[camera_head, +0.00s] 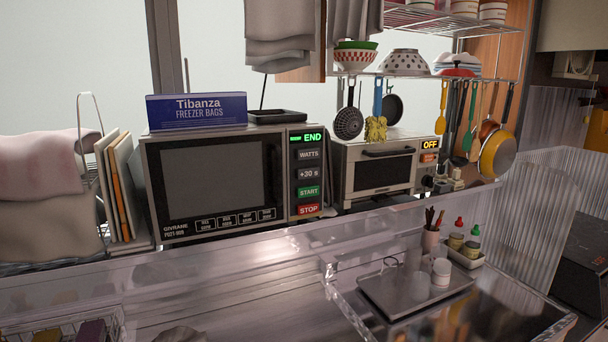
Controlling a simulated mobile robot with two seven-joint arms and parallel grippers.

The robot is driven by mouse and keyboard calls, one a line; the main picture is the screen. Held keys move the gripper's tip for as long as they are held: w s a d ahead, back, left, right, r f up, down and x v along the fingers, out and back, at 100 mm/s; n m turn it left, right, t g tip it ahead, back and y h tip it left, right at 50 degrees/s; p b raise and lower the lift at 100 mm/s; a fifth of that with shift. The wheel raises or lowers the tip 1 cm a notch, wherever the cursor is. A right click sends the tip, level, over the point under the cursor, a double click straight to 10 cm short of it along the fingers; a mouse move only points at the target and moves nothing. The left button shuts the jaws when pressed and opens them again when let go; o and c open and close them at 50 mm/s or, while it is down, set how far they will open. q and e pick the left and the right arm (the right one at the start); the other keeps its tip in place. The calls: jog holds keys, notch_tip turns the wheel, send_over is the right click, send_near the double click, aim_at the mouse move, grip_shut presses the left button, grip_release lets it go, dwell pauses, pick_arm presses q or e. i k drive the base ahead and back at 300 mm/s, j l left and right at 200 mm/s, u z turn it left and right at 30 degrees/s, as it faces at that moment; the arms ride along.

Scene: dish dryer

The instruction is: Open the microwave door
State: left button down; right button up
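The microwave (216,183) stands on the back counter, left of the middle of the head view. Its door is shut, with a dark window and a dark vertical handle (273,174) at the door's right side. The control panel (308,175) is right of the handle, with an END display and WATTS, +30 s, START and STOP buttons. Neither of my grippers shows in this view.
A blue freezer bag box (197,111) and a dark tray (277,117) lie on the microwave. Boards (117,187) stand close on its left, a toaster oven (382,168) on its right. A clear-walled counter (220,290) with a tray (400,303) lies in front.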

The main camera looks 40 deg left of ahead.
aim_at(199, 185)
jog(key=u, duration=1.35)
